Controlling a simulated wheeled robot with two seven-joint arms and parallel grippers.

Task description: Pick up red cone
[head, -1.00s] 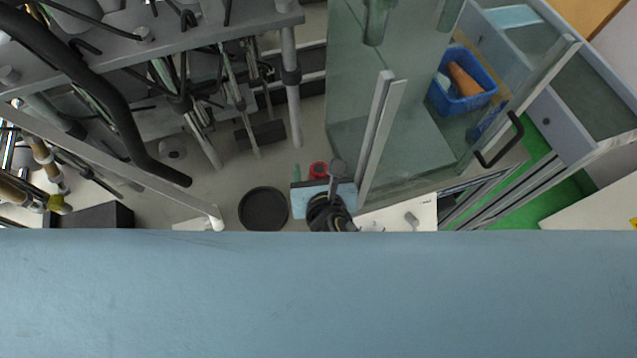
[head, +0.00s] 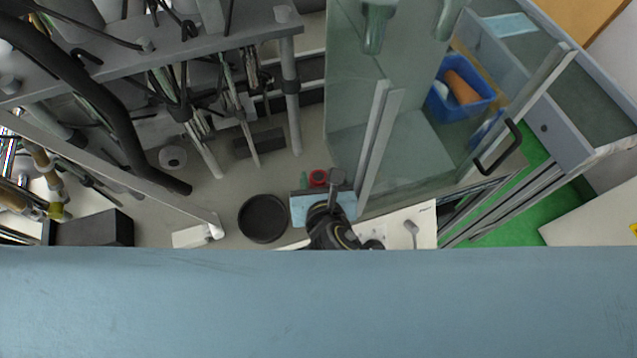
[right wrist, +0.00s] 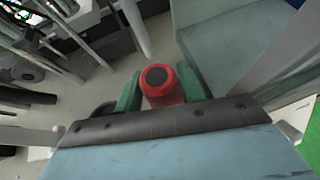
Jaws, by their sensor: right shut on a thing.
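In the right wrist view the cone (right wrist: 165,91) is seen end-on, with a dark round centre. My right gripper (right wrist: 160,88) has its two green fingers on either side of the cone and is shut on it. In the head view only part of that gripper (head: 316,180) shows. The cone's far end is hidden. My left gripper is not in view.
A black round dish (head: 263,218) lies left of the gripper. A glass-walled cabinet (head: 385,140) stands close on the right. A blue bin (head: 460,105) with an orange item is further right. A grey rack (head: 150,50) with hanging rods fills the upper left.

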